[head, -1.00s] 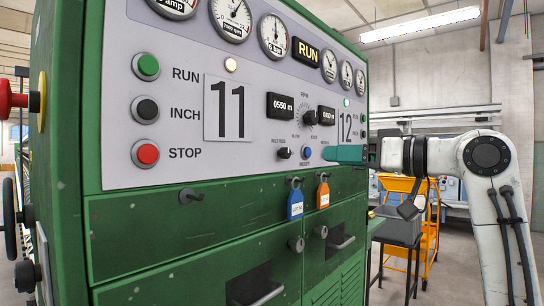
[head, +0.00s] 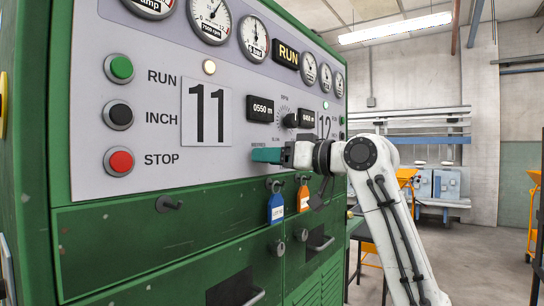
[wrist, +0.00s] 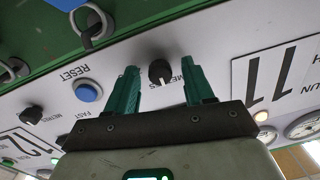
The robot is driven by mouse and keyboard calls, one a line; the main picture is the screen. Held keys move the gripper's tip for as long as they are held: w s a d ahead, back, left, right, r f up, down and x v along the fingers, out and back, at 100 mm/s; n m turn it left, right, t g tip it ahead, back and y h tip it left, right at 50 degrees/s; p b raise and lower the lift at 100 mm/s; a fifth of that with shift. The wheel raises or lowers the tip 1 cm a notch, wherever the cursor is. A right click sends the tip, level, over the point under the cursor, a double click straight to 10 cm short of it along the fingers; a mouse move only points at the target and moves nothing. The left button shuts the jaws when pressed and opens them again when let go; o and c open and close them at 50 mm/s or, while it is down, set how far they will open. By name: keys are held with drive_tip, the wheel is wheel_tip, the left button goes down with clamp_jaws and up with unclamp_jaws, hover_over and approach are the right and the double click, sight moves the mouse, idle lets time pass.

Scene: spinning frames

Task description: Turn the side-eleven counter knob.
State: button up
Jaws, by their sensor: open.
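In the wrist view, which is turned upside down, a black counter knob (wrist: 160,73) on the grey panel shows on the side of the large 11 plate (wrist: 274,80). My gripper (wrist: 160,67) is open, and its two teal fingers appear one on each side of this knob. I see no contact, and I cannot tell how deep the fingers reach around it. In the head view my gripper (head: 266,155) is at the panel, below and right of the 11 plate (head: 207,112). The knob is hidden behind it there.
A blue reset button (wrist: 86,91) and the side-twelve metres knob (wrist: 32,115) are left of the fingers in the wrist view. A larger black selector (head: 291,120) is above my gripper. A blue tag (head: 276,207) and orange tag (head: 304,196) hang on keys below.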

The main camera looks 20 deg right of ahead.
clamp_jaws()
idle(0.6)
drive_tip(key=shift+r+p, duration=0.1)
drive_tip(key=shift+p, duration=0.3)
drive_tip(key=m+p, duration=1.8)
drive_tip(key=p, duration=0.3)
drive_tip(key=shift+t, duration=0.3)
drive_tip(key=shift+f+m, duration=0.2)
drive_tip(key=shift+m, duration=0.1)
